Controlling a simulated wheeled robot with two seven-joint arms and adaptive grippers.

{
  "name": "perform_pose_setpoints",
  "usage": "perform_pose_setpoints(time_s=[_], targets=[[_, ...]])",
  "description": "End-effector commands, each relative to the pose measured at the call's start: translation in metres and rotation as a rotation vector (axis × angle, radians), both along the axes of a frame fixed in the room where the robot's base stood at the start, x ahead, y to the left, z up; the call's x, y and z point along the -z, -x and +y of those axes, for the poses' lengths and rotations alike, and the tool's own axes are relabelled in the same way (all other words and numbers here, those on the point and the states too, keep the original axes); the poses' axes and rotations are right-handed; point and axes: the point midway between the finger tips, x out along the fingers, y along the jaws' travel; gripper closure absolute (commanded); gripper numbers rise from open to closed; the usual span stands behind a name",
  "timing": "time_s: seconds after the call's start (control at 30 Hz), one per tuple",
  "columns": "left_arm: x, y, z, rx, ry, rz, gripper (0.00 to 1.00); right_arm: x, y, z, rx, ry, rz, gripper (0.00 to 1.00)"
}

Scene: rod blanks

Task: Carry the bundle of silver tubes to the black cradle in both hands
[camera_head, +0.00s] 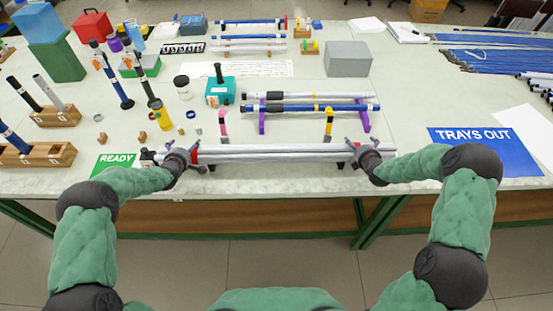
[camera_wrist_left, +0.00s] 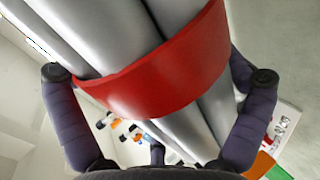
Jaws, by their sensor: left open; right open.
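The bundle of silver tubes (camera_head: 270,153) lies level along the front of the table. A red band (camera_wrist_left: 165,75) wraps it near its left end. My left gripper (camera_head: 186,158) is at that end; in the left wrist view its open fingers (camera_wrist_left: 160,78) stand on either side of the banded tubes. My right gripper (camera_head: 366,155) is open at the bundle's right end. Small dark supports (camera_head: 340,164) show under the bundle near both grippers; I cannot tell whether they belong to the black cradle. The grippers hide parts of both bundle ends.
Behind the bundle stand a pink post (camera_head: 223,123) and a yellow post (camera_head: 328,123). Further back, a purple rack (camera_head: 262,122) holds rods. A green READY sign (camera_head: 115,163) lies left, a blue TRAYS OUT sign (camera_head: 485,150) right. Wooden blocks with tubes (camera_head: 55,117) stand far left.

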Motion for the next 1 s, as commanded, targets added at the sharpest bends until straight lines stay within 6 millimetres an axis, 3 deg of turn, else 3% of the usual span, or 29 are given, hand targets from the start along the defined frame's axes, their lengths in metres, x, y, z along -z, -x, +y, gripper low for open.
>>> perform_pose_setpoints(time_s=[0.27,1.0], targets=[[-0.005,0.008,0.001,-0.001,0.000,-0.001,0.00,0.000,0.000,0.000,0.000,0.000,0.000,0.00],[-0.053,0.095,0.001,-0.001,0.000,0.000,0.00,0.000,0.000,0.000,0.000,0.000,0.000,0.00]])
